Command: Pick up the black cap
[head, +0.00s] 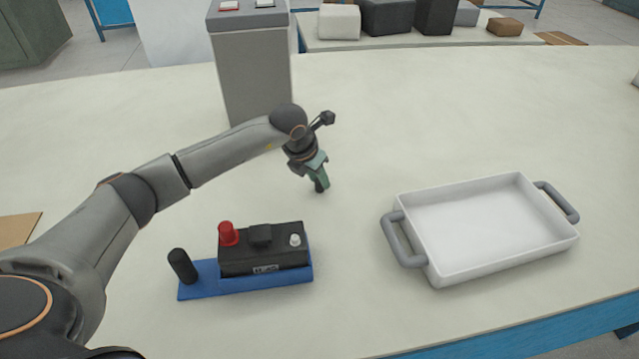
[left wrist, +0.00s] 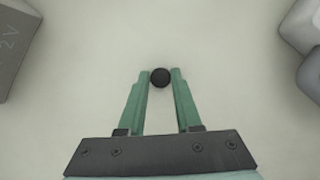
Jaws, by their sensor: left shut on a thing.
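My left gripper (head: 318,180) points down over the bare table behind the battery. Its green fingers are shut on a small round black cap (left wrist: 160,77), which sits between the fingertips in the left wrist view. In the head view the black cap (head: 320,187) shows only as a dark bit at the fingertips. I cannot tell whether it touches the table. The black battery (head: 265,262) stands on a blue base (head: 240,286). A red cap (head: 228,234) is on its left terminal; its right terminal (head: 295,240) is bare and pale. My right gripper is not in view.
A black upright post (head: 182,265) stands on the base's left end. A white tray (head: 475,269) with grey handles lies to the right. A grey pillar (head: 252,80) with buttons stands behind. The table (head: 450,110) is clear at the back right.

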